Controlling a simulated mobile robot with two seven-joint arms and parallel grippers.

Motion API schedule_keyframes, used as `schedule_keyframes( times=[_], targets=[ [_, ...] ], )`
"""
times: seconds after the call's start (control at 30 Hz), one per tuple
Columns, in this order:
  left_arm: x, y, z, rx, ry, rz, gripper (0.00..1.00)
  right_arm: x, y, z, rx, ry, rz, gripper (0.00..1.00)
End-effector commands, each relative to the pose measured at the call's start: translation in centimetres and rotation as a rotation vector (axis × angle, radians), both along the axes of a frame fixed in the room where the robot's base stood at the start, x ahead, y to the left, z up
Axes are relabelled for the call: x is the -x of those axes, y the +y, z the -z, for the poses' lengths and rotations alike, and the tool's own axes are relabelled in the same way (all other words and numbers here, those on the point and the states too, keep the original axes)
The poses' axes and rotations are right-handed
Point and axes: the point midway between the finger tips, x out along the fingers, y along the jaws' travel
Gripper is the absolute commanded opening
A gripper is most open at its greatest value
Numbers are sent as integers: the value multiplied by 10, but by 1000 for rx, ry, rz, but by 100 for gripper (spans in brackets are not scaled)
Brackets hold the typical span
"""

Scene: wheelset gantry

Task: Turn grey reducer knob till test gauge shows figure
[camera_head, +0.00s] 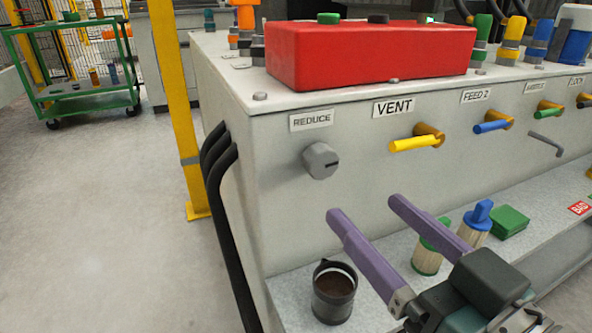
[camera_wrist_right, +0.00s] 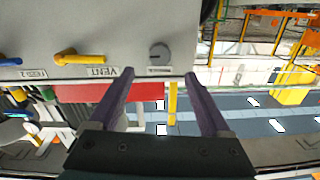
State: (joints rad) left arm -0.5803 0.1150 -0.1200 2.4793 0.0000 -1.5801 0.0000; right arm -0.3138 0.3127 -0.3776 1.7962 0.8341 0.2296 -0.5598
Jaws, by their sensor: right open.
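The grey reducer knob (camera_head: 320,160) sits on the front panel under the REDUCE label (camera_head: 311,121), with a dark mark on its face. It also shows in the right wrist view (camera_wrist_right: 160,54), beyond the fingertips and between their lines. My right gripper (camera_head: 365,208) is open and empty, with long purple fingers, below and right of the knob and apart from it. Its fingers also show in the right wrist view (camera_wrist_right: 159,76). I cannot make out a test gauge or its figure in either view. My left gripper is not in view.
Right of the knob are a yellow VENT lever (camera_head: 414,144) and a blue FEED 2 lever (camera_head: 491,127). A red block (camera_head: 370,55) lies on top. Below, a dark cup (camera_head: 334,292) and brushes (camera_head: 428,256) stand on the ledge. Black hoses (camera_head: 222,190) run down the left side.

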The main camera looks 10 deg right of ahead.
Motion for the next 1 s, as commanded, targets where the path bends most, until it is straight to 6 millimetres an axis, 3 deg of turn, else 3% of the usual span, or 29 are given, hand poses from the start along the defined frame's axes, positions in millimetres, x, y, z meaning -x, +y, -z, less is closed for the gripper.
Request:
schedule_keyframes(
  times=[0.6,0.97,1.0],
  targets=[
    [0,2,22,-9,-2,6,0,-88,25,1,-2,-3,4,82],
    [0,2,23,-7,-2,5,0,-95,27,0,-1,-3,3,82],
    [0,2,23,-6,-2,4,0,-95,27,0,-1,-3,2,78]
  ],
)
